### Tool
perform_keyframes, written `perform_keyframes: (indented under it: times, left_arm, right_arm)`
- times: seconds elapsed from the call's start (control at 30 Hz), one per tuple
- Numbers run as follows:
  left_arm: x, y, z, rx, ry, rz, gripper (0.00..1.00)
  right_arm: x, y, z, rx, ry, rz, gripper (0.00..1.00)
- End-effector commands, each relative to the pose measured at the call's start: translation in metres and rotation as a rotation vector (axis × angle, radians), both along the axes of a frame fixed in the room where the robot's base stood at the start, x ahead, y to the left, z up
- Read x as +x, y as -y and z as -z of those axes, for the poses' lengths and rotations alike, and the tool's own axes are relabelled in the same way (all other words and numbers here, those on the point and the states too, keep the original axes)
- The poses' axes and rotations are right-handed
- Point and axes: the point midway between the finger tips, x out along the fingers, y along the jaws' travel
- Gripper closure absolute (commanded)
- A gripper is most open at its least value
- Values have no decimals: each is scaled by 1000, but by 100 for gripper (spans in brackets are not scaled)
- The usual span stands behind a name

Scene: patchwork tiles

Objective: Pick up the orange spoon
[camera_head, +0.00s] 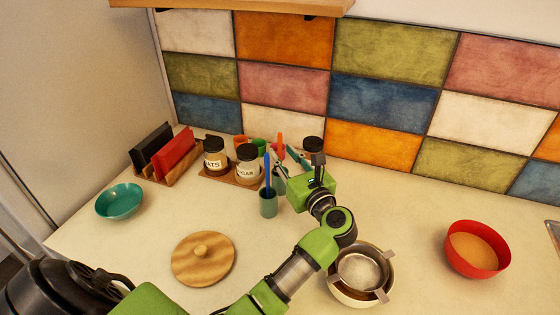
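An orange utensil (280,142), which looks like the orange spoon, stands upright at the back of the counter near the tiled wall. Other utensils crowd around it, and its lower part is hidden among them. My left gripper (318,159) is just to the right of the utensils, at the end of the green arm. Its dark finger end points towards the wall. My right gripper is not in view.
A blue-handled utensil (267,172) stands in a small teal cup (268,205). Labelled jars (216,160) and a rack (180,173) stand left. A teal bowl (119,201), wooden lid (203,258), strainer (360,272) and red bowl (477,250) lie nearer. The right counter has free room.

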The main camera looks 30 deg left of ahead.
Motion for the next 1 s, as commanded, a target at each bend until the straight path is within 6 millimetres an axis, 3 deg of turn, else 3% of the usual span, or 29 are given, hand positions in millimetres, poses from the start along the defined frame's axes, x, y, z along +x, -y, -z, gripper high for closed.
perform_keyframes:
  times: [0.03,0.2,0.47,0.6,1.0]
  left_arm:
    - [6,-7,-7,6,-1,-1,72]
    - [16,-23,-3,2,0,0,72]
    - [18,-25,0,-1,1,0,72]
    - [17,-25,0,-1,1,0,100]
    - [18,-25,-4,-2,3,0,100]
  right_arm:
    - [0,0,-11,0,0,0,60]
    - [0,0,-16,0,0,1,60]
    - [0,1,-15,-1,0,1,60]
    - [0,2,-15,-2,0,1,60]
    - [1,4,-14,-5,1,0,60]
